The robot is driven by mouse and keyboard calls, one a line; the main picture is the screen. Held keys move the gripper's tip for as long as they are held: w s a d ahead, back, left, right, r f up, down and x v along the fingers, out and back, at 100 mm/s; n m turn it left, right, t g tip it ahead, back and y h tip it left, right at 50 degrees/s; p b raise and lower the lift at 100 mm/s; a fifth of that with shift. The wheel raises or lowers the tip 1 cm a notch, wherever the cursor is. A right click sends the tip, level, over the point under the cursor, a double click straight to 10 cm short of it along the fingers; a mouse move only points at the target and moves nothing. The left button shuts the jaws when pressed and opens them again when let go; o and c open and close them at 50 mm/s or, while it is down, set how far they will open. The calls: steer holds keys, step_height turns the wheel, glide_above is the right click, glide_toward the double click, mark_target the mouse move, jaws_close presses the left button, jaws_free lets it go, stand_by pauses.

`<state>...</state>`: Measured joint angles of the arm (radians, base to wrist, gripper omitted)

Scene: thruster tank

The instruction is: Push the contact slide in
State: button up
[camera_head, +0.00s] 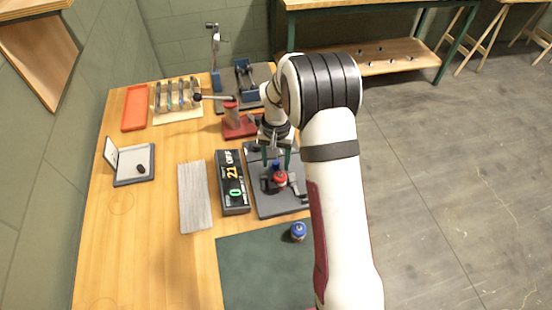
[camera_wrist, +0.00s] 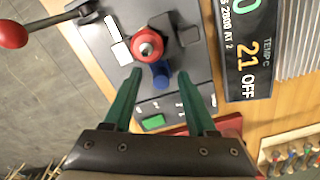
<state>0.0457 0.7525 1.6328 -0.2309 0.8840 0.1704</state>
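A grey test fixture (camera_head: 263,202) lies on the bench under my gripper; its plate also shows in the wrist view (camera_wrist: 88,40). On it stands a red round part with a pale centre (camera_wrist: 148,44), seen in the head view too (camera_head: 280,180). A blue cylinder (camera_wrist: 160,74), probably the contact slide's knob, sits beside the red part. My gripper (camera_wrist: 160,75) has two green fingers, spread apart, with the blue cylinder between their tips and a gap visible on each side. In the head view my gripper (camera_head: 277,164) points down over the fixture. Contact with the cylinder cannot be told.
A lever with a red ball (camera_wrist: 12,33) is at the fixture's edge. A display reading 21 OFF (camera_head: 232,182) stands beside the fixture. A blue-topped part (camera_head: 299,232) is on the dark green mat (camera_head: 255,265). A red block (camera_head: 237,123) stands behind.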

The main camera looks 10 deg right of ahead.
mark_target(276, 164)
step_height(276, 164, up, 16)
stand_by(0.5)
steer(key=s+a+y, duration=0.1)
steer(key=s+a, duration=0.1)
steer(key=s, duration=1.3)
steer(key=s+a, duration=0.3)
steer(key=s, duration=1.3)
steer(key=shift+a+r+y, duration=0.25)
steer(key=shift+r+y, duration=0.15)
